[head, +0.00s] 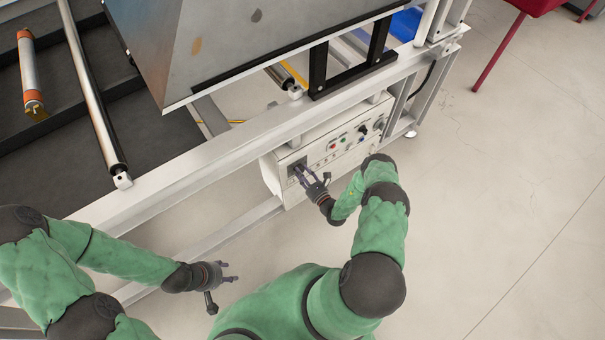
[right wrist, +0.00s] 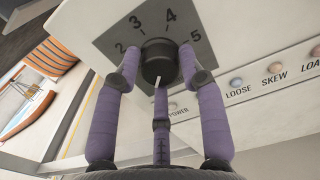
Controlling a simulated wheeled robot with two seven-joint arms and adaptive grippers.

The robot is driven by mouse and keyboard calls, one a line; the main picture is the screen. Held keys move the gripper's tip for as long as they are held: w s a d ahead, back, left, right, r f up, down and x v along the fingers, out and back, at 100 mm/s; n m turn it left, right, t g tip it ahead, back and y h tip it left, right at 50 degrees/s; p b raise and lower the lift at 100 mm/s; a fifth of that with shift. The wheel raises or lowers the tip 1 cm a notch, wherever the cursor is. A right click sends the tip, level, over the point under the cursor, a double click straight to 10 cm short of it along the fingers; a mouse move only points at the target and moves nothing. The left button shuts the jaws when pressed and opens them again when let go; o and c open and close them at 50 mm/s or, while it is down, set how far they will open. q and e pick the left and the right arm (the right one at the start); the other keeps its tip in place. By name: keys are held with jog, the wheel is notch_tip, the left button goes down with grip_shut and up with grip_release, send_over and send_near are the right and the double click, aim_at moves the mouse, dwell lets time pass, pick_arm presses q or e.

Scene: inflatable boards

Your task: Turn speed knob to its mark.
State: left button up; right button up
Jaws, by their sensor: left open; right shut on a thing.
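The speed knob (right wrist: 158,62) is a round black knob on a dark grey dial plate (right wrist: 112,42), with the numbers 2, 3, 4 and 5 visible around it. A short pale line shows at the knob's lower edge; I cannot tell whether it is its pointer. My right gripper (head: 303,173) is at the left end of the white control box (head: 335,137). In the right wrist view its purple fingers are shut on the knob from both sides, with another finger below. My left gripper (head: 224,274) is open and empty, low in the head view, away from the box.
A pale frame rail (head: 235,140) runs above the box. A grey metal housing (head: 230,45) stands over it.

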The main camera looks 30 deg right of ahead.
jog(key=shift+f+m, duration=0.1)
jog(key=shift+m, duration=0.2)
jog(key=m+b, duration=0.3)
jog(key=m, duration=0.5)
jog(key=shift+b, duration=0.35)
jog(key=m+b, duration=0.1)
jog(key=m, duration=0.4)
jog(key=shift+a+m, duration=0.1)
jog(key=shift+m, duration=0.2)
jog(key=shift+a+m+b, duration=0.1)
jog(key=shift+m+b, duration=0.45)
jog(key=shift+m, duration=1.05)
jog(key=shift+a, duration=0.15)
jog(key=o, duration=1)
jog(key=shift+o, duration=0.6)
